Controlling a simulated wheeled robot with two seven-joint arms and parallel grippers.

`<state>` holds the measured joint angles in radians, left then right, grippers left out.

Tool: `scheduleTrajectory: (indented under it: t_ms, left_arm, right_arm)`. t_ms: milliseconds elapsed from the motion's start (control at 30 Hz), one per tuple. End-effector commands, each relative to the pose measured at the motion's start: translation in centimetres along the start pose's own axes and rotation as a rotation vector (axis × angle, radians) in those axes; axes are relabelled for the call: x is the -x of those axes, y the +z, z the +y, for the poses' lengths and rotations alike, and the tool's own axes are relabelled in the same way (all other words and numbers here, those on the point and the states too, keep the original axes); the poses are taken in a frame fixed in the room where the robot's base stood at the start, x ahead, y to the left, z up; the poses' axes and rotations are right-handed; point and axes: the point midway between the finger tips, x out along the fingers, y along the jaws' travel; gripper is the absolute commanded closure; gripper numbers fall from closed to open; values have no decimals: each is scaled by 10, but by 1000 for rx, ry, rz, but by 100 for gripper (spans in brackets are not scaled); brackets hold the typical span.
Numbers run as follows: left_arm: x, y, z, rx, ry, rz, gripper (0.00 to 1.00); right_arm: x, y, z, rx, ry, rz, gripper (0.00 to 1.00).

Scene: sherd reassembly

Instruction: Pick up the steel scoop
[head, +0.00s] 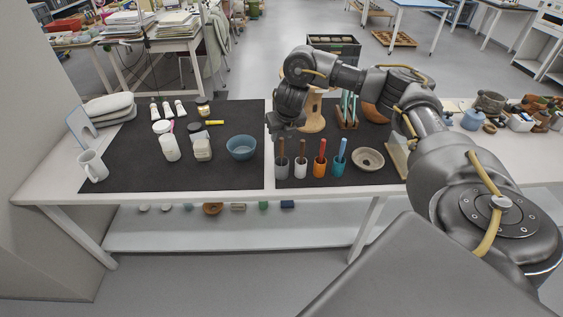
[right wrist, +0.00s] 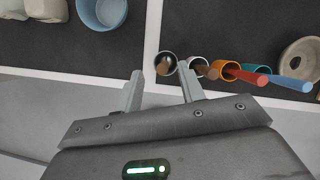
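A row of scoops or cups with upright handles stands on the dark mat. The leftmost, grey with a brown handle (head: 281,164), looks most like the steel scoop; it also shows with a shiny rim in the right wrist view (right wrist: 166,64). A second greyish one (head: 300,168) with a brown handle stands beside it. My right gripper (head: 285,130) is above and near the leftmost one. In the right wrist view its fingers (right wrist: 160,74) are apart, with nothing held between them; the leftmost scoop appears just beyond the tips. My left gripper is not in view.
An orange scoop (head: 319,168) and a teal one (head: 339,166) continue the row rightward. A beige bowl (head: 368,159) lies farther right. A blue bowl (head: 241,148) stands left of the white strip between the mats. White bottles stand farther left.

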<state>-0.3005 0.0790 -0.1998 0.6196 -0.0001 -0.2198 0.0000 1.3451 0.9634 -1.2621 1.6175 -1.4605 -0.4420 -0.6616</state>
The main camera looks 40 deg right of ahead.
Motion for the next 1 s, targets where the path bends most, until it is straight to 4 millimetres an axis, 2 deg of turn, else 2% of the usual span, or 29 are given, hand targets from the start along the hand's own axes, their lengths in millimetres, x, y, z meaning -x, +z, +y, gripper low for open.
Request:
scheduleTrajectory:
  t_ms: [167,300,533,833,1000]
  left_arm:
    - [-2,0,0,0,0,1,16]
    - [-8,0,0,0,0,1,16]
    - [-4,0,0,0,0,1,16]
    - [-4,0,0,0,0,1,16]
    - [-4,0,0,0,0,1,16]
  right_arm:
    - [-4,-1,0,0,0,1,61]
    - [-22,-7,-2,-2,0,4,61]
    - [-48,-8,-4,-2,-1,3,61]
    - [-53,-8,-3,0,0,0,61]
    - [-53,-8,-3,0,0,0,83]
